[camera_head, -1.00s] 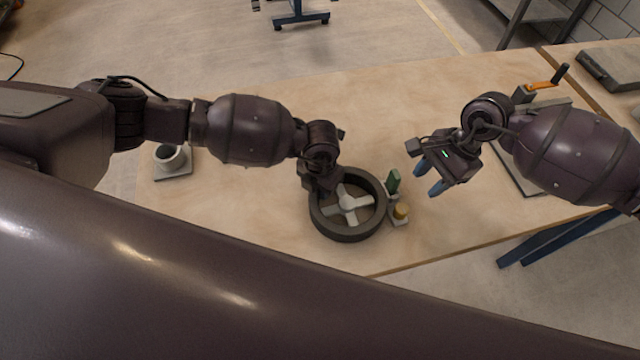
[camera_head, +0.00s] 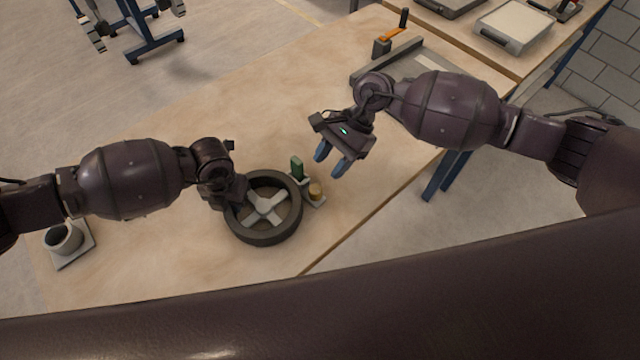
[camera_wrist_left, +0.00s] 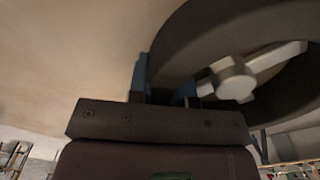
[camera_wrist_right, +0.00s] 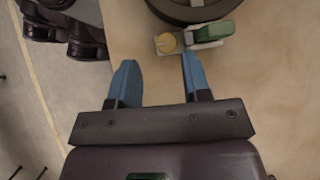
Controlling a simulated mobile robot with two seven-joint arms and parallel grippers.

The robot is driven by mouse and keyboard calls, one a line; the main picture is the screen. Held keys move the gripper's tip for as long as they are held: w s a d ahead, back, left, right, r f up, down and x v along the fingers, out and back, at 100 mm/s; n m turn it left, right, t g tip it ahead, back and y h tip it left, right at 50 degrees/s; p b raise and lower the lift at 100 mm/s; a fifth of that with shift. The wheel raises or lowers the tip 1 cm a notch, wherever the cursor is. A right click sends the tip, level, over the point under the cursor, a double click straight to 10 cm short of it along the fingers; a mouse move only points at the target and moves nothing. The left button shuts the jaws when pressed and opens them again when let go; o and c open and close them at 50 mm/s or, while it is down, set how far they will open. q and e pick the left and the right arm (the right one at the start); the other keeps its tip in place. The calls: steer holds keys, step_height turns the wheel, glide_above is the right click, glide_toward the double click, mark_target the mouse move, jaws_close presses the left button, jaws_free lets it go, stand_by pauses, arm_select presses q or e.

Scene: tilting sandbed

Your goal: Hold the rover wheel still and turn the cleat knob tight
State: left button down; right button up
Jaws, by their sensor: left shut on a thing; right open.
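The rover wheel (camera_head: 268,236), a dark ring with pale spokes, lies flat on the workbench. My left gripper (camera_head: 232,195) is shut on its rim at the left; in the left wrist view, the fingers (camera_wrist_left: 163,82) straddle the rim (camera_wrist_left: 190,48). My right gripper (camera_head: 331,161) is open and empty, up and right of the knob. In the right wrist view, the knob (camera_wrist_right: 166,43) shows beyond the open fingers (camera_wrist_right: 159,75).
A grey cup (camera_head: 63,238) on a plate stands at the left end of the workbench (camera_head: 200,120). A device with an orange crank (camera_head: 393,36) and a flat tray (camera_head: 420,68) lie behind my right arm. The bench's front edge runs close to the wheel.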

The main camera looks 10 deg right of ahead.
steer(key=m+y, duration=0.1)
steer(key=m+t+y, duration=0.3)
steer(key=m+y, duration=0.2)
steer(key=y, duration=0.1)
glide_toward(319, 188)
steer(key=shift+m+t, duration=0.3)
steer(key=x, duration=0.9)
steer(key=shift+s, duration=0.2)
steer(key=c, duration=0.7)
steer(key=shift+o, duration=0.2)
